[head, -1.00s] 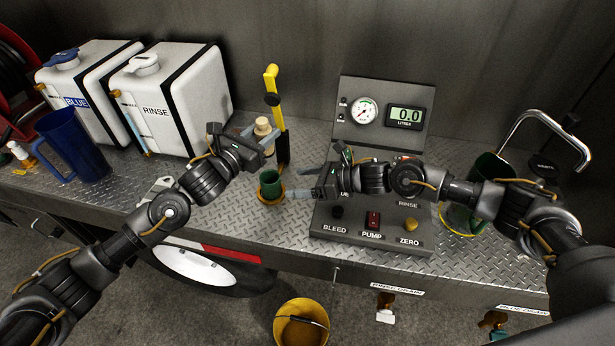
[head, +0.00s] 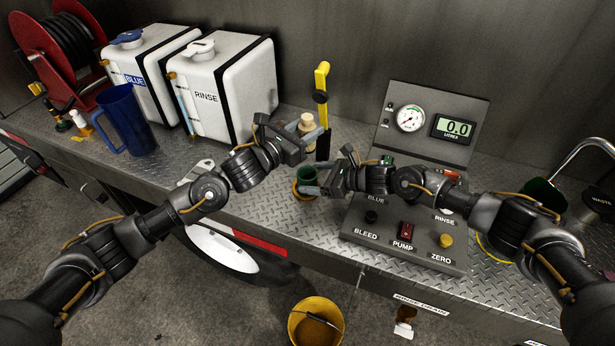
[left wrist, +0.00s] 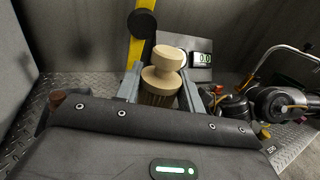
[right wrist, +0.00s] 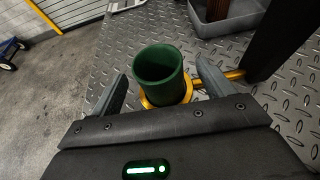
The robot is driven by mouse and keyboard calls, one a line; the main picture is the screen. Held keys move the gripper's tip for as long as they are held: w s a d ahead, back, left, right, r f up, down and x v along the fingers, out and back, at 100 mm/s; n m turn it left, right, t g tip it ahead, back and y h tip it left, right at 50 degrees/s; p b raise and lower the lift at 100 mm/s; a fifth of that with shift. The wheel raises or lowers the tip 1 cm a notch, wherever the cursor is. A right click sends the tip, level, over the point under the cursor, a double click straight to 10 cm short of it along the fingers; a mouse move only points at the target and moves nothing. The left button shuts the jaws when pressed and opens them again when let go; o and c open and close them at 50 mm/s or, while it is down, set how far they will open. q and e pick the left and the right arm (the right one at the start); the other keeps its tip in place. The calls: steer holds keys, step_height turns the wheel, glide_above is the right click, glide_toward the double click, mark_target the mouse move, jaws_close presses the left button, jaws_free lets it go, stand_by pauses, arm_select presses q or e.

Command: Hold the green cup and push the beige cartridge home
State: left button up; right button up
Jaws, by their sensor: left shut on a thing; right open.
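The beige cartridge (head: 307,122) is a stubby turned piece with a wide flange and a round knob on top. My left gripper (head: 307,138) is shut on it and holds it upright, up and behind the green cup; it stands between the fingers in the left wrist view (left wrist: 162,78). Its lower part is hidden. The green cup (head: 307,174) sits upright in a yellow ring holder (right wrist: 150,102), its open mouth up. My right gripper (head: 313,180) is open, with one finger on each side of the cup (right wrist: 160,72) and gaps beside it.
A yellow-handled lever (head: 321,80) stands behind the cup. The pump panel (head: 400,235) is just right, under my right forearm. White RINSE (head: 232,95) and BLUE (head: 133,68) tanks and a blue jug (head: 125,120) are left. A yellow bucket (head: 316,322) is below the bench.

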steer(key=shift+x, duration=1.45)
steer(key=c, duration=1.2)
arm_select(q)
steer(key=o, duration=0.3)
steer(key=c, duration=0.5)
